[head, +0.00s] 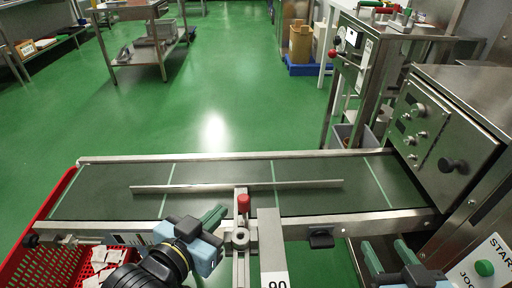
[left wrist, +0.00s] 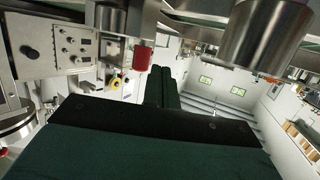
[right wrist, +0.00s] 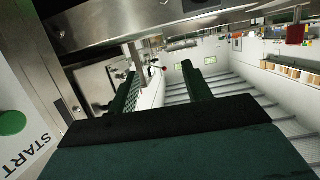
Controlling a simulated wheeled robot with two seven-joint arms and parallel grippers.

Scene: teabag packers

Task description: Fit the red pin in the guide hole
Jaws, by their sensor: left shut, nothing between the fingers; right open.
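The red pin (head: 243,203) shows as a red cap on a metal post at the belt's front rail. A round steel collar with a hole (head: 240,238) is just in front of the pin. I cannot tell whether this is the guide hole. My left gripper (head: 216,218) is shut and empty, just left of the pin; its closed fingers show in the left wrist view (left wrist: 163,86). My right gripper (head: 388,254) is open and empty, front right of the belt.
The conveyor belt (head: 220,205) has a thin metal guide bar (head: 300,185) lying across it. A grey plate marked 90 (head: 270,235) stands right of the collar. A red crate (head: 48,262) is at left. A steel control box (head: 445,135) bounds the right.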

